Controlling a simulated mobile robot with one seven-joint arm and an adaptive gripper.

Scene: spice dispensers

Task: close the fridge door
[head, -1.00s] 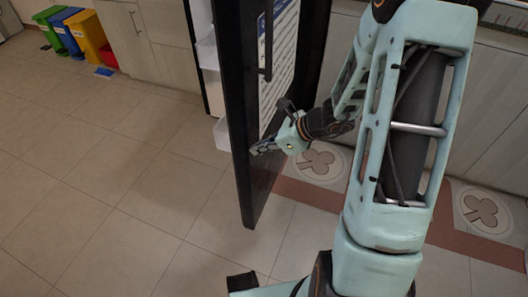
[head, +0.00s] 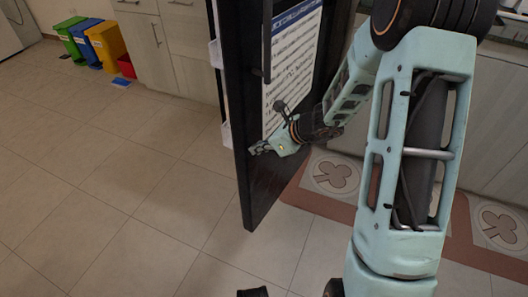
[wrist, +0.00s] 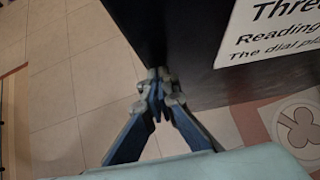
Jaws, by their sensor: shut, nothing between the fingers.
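The dark fridge door (head: 262,195) stands open in the head view, its edge toward me. A long handle (head: 267,40) and a white sheet with printed text (head: 293,70) are on its outer face. My gripper (head: 256,149) is shut and empty at the outer face, below the sheet, near the free edge. In the wrist view the shut fingertips (wrist: 157,76) are at the dark door (wrist: 195,65); whether they touch it is hard to tell. The fridge body is mostly hidden behind the door.
White inner shelves (head: 226,134) stick out behind the door's left side. Pale cabinets (head: 178,45) and green, blue and yellow bins (head: 107,45) stand at the back left. Tiled floor (head: 110,165) on the left is clear. A floor mat with a clover pattern (head: 332,174) lies right of the door.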

